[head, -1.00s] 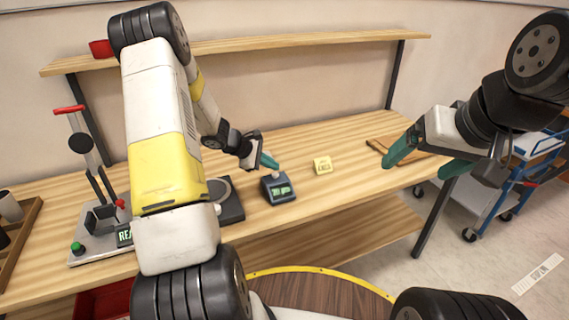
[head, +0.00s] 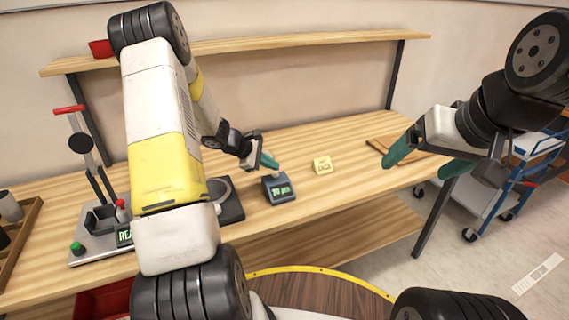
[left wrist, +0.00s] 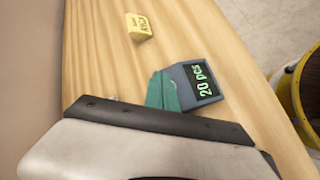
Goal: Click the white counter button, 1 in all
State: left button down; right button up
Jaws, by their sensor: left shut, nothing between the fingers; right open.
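The counter is a small dark blue-grey box (head: 278,188) with a green lit display, standing on the wooden bench. It also shows in the left wrist view (left wrist: 197,84), where the display reads "20 pcs". My left gripper (head: 269,161) has its green fingers shut and empty, tips down at the back top of the counter. In the left wrist view its fingers (left wrist: 163,92) overlap the counter's edge; I cannot tell whether they touch it. The white button is not visible, apparently hidden by the fingers. My right gripper (head: 420,160) is open and empty, off the bench's right end.
A yellow block (head: 322,165) stands right of the counter. A dark plate with a round disc (head: 224,198) is to its left, and a press with a red handle (head: 100,225) is farther left. A wooden board (head: 385,144) lies at the right. Bench in front of the block is clear.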

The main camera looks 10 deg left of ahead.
aim_at(273, 175)
dwell(0.8)
pick_arm(q)
jog(key=shift+f, duration=0.4)
jog(key=shift+f, duration=0.5)
dwell(0.7)
jog(key=shift+r, duration=0.9)
jog(key=shift+r, duration=0.1)
jog(key=shift+r, duration=2.45)
